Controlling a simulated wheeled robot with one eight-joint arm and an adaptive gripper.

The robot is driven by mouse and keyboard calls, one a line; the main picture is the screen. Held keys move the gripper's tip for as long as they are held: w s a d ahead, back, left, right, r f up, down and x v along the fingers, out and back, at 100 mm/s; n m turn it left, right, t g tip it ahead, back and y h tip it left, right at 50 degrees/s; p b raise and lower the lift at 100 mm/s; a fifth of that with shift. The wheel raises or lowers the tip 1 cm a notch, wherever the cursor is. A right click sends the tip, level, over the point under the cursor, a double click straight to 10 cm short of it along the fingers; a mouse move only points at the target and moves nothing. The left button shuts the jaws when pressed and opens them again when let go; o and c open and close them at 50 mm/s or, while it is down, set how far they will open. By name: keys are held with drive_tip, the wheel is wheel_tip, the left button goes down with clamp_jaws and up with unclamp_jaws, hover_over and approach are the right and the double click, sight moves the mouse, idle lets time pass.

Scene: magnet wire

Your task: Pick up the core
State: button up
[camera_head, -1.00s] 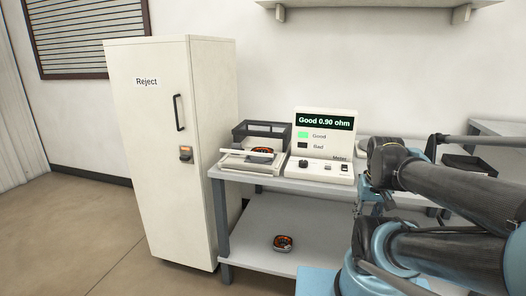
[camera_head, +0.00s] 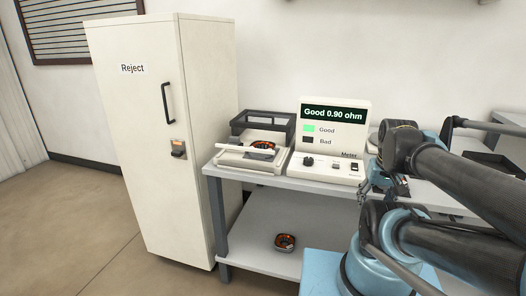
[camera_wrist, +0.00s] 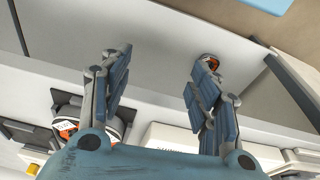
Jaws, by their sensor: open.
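One round core (camera_head: 263,147), dark with orange windings, sits in the white test fixture (camera_head: 238,161) on the upper table. A second similar core (camera_head: 285,242) lies on the lower shelf. In the wrist view, one core (camera_wrist: 66,128) shows at the lower left, partly hidden behind my gripper. Another core (camera_wrist: 210,61) shows beyond the right finger. My gripper (camera_wrist: 157,75) is open, with nothing between its fingers, apart from both cores. I cannot make out its fingertips clearly in the head view.
The meter (camera_head: 330,145) reads "Good 0.90 ohm" with a green light, right of the fixture. A tall white cabinet marked Reject (camera_head: 150,140) stands left of the table. The lower shelf (camera_head: 250,225) is bare around its core.

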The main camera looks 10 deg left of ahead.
drive_tip(key=o, duration=0.7)
drive_tip(key=w+r, duration=0.1)
drive_tip(key=w+a+r, duration=0.1)
drive_tip(key=r, duration=0.1)
drive_tip(key=shift+w+a, duration=0.1)
drive_tip(key=shift+w, duration=0.1)
drive_tip(key=w+a+r, duration=0.8)
drive_tip(key=w+a, duration=0.1)
drive_tip(key=a, duration=0.4)
drive_tip(key=w+a+r, duration=0.8)
drive_tip(key=a+r, duration=0.1)
drive_tip(key=a, duration=0.4)
drive_tip(key=m, duration=0.1)
hover_over(262, 144)
drive_tip(key=s, duration=0.3)
drive_tip(key=shift+g, duration=0.4)
wheel_tip(262, 144, down, 10)
drive_tip(key=shift+s+f, duration=0.1)
drive_tip(key=shift+f, duration=0.05)
drive_tip(key=shift+w+d+f, duration=0.1)
drive_tip(key=shift+w+f, duration=0.1)
drive_tip(key=shift+f, duration=0.65)
drive_tip(key=shift+w+d+f, duration=0.1)
drive_tip(key=shift+w+f, duration=0.05)
drive_tip(key=shift+f, duration=0.75)
drive_tip(key=shift+w+d+f, duration=0.1)
drive_tip(key=shift+w+f, duration=0.1)
drive_tip(key=shift+f, duration=0.65)
